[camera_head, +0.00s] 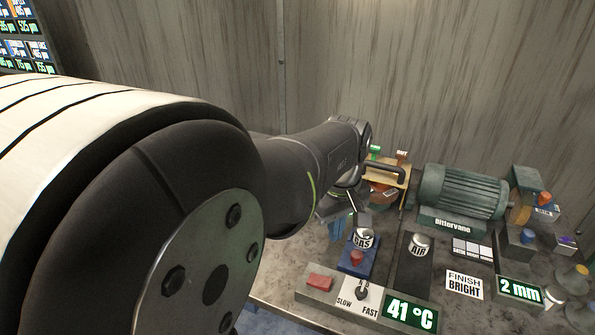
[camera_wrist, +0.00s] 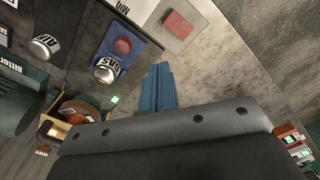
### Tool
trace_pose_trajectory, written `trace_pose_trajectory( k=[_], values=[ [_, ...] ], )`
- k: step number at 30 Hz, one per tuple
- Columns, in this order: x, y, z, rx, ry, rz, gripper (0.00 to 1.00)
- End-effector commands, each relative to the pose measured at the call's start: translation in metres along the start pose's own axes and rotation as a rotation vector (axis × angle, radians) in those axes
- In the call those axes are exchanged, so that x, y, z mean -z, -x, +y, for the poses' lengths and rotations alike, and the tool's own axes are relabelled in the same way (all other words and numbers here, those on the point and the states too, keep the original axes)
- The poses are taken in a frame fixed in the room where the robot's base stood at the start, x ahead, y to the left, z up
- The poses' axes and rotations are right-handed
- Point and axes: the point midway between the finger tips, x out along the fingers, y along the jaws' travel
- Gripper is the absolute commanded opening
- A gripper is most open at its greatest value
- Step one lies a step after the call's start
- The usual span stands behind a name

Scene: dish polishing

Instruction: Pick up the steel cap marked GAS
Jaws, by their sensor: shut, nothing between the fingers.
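The steel cap marked GAS (camera_head: 363,238) stands upright by the blue plate (camera_head: 352,269) with a red knob. It also shows in the wrist view (camera_wrist: 107,69), to the left of my fingers. My gripper (camera_wrist: 160,70) shows in the wrist view as two blue fingers pressed together with nothing between them. The fingertips are apart from the cap. In the head view my arm covers much of the left side, and the fingers are hard to make out.
A second steel cap marked AIR (camera_head: 419,244) stands to the right on a dark strip. A green motor (camera_head: 463,191) is behind it. A control panel with a red button (camera_head: 320,282) and a speed knob lies in front. A tan box with a black handle (camera_head: 384,171) stands behind.

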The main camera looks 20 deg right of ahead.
Motion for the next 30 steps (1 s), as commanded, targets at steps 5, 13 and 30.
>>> trace_pose_trajectory(
  k=[5, 13, 30],
  values=[
    [0.0, 0.0, 0.0, 0.0, 0.0, 0.0, 0.0],
    [0.0, 0.0, 0.0, 0.0, 0.0, 0.0, 0.45],
    [0.0036, 0.0024, 0.0054, -0.034, 0.134, -0.006, 0.72]
  ],
)
